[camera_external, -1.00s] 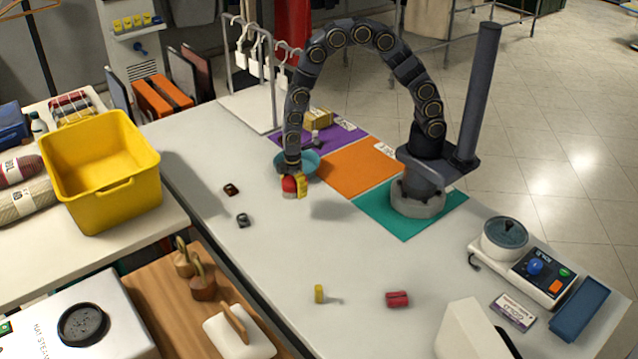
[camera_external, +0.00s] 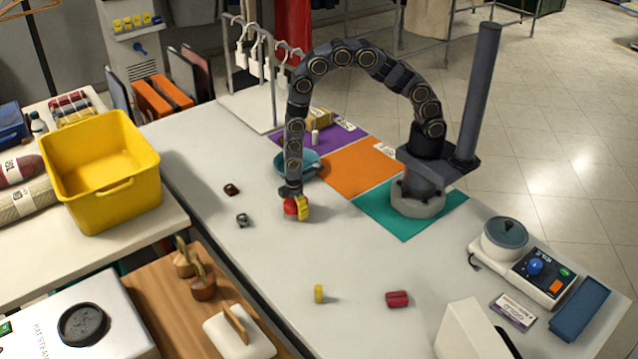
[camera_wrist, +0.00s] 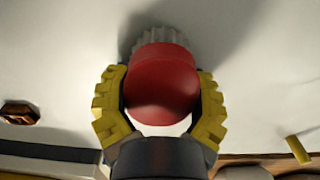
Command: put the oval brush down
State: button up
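The oval brush (camera_wrist: 162,85) has a smooth red body and pale grey ridged bristles at its far side in the wrist view. My gripper (camera_wrist: 161,105) has its yellow fingers on both sides of the red body, closed on it. In the external view, the red brush (camera_external: 290,207) shows at the end of my arm, partly behind a yellow finger. It is over the white counter (camera_external: 265,260), at or just above the surface; I cannot tell whether it touches. Its shadow lies close beside it.
A teal bowl (camera_external: 308,168) stands just behind my gripper. Two small dark items (camera_external: 231,189) (camera_external: 242,220) lie to the left. A yellow piece (camera_external: 318,293) and a red piece (camera_external: 397,299) lie toward the front. Counter between is clear.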

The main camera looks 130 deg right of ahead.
aim_at(294, 201)
jog(key=o, duration=0.5)
jog(key=shift+o, duration=0.2)
notch_tip(294, 201, up, 11)
jog(key=shift+r, duration=0.2)
jog(key=shift+a+r, duration=0.2)
jog(key=shift+r, duration=0.45)
jog(key=s+a+r+g, duration=0.1)
jog(key=s+a+r, duration=1.6)
jog(key=s+r, duration=0.1)
jog(key=shift+s+a+r+g, duration=0.2)
jog(key=shift+s+g, duration=0.1)
jog(key=shift+s, duration=0.6)
